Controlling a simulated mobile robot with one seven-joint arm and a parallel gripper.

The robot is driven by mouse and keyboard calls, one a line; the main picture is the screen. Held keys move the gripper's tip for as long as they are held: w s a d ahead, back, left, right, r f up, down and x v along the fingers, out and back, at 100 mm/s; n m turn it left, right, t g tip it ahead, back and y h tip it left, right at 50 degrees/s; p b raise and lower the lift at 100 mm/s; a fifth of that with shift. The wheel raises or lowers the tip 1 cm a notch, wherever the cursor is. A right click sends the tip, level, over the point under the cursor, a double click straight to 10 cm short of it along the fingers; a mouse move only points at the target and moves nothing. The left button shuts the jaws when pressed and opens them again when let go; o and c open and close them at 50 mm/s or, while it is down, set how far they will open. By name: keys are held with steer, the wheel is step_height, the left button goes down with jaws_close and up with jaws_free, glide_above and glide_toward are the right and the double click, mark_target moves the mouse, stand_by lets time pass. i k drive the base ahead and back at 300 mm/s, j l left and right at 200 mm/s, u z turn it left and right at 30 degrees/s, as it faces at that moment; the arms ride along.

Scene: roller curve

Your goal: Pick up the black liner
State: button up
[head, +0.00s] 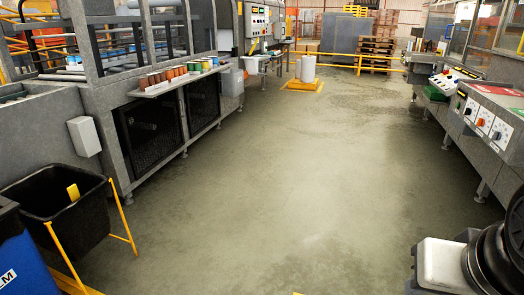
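The black liner (88,222) is at the lower left. It hangs open at the top in a yellow frame (122,212) with slanted legs. A small yellow piece (73,191) shows inside its opening; I cannot tell whether it is loose or part of the frame. The liner's left side runs behind a blue and black object, and its bottom is partly hidden. Part of my arm shows at the lower right, far across the floor from the liner. My gripper is not in view.
A blue bin-like object (22,268) stands in front of the liner at the left edge. A grey machine with a shelf of colored spools (180,75) lines the left side. A control console (485,115) stands on the right. The middle floor is clear.

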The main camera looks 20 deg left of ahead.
mark_target(73, 198)
steer(key=k+u, duration=0.15)
steer(key=u, duration=0.35)
steer(key=k+j+u, duration=0.1)
steer(key=u, duration=0.4)
steer(key=i+j+u, duration=0.1)
steer(key=j+u, duration=0.25)
steer(key=i+j+u, duration=0.1)
steer(key=u, duration=0.2)
steer(key=i+j+u, duration=0.15)
steer(key=u, duration=0.2)
steer(key=i+j, duration=0.15)
steer(key=i, duration=0.15)
steer(key=i+j, duration=0.15)
steer(key=i, duration=0.15)
